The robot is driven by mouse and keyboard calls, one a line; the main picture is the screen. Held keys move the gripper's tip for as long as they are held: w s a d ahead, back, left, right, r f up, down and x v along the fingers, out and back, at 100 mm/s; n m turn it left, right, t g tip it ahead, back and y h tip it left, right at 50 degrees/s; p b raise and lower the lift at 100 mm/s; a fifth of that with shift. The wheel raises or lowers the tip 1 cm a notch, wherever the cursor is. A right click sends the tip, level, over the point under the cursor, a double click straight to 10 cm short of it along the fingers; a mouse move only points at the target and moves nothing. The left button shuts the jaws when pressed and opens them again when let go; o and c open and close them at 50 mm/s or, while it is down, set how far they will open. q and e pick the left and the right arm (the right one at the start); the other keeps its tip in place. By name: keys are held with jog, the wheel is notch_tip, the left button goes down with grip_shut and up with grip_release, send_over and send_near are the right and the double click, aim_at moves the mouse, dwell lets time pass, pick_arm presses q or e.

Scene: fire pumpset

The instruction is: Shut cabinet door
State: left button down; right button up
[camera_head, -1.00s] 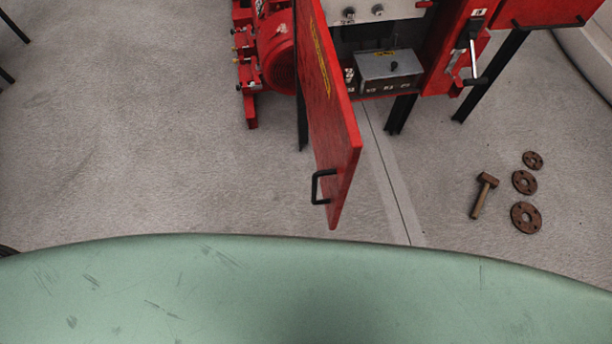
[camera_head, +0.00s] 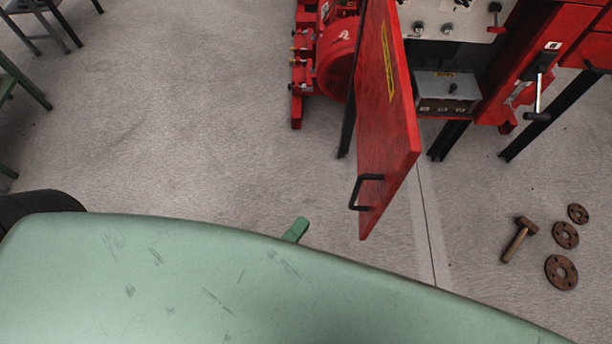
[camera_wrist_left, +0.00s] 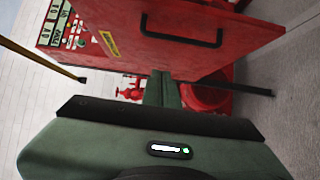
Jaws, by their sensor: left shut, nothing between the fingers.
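The red cabinet door (camera_head: 385,130) stands open, swung out from the cabinet (camera_head: 530,60) toward me. Its black bar handle (camera_head: 365,190) is near the door's free edge. In the left wrist view the door (camera_wrist_left: 190,50) fills the upper middle, with its handle (camera_wrist_left: 182,40) across it. My left gripper (camera_head: 297,229) shows as a green tip past the edge of my body, left of the door and apart from it. In the left wrist view its fingers (camera_wrist_left: 163,88) are shut, empty and pointing toward the door. The right gripper is not in view.
A red pump (camera_head: 337,58) stands behind the door on the left. A hammer (camera_head: 518,240) and rusty flanges (camera_head: 561,271) lie on the floor at right. Chairs or tables (camera_head: 40,25) with dark legs are at upper left. Floor left of the door is clear.

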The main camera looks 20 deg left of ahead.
pick_arm(q)
jog(key=w+d+p, duration=0.1)
jog(key=w+d, duration=0.5)
jog(key=w, duration=0.3)
jog(key=shift+w, duration=0.25)
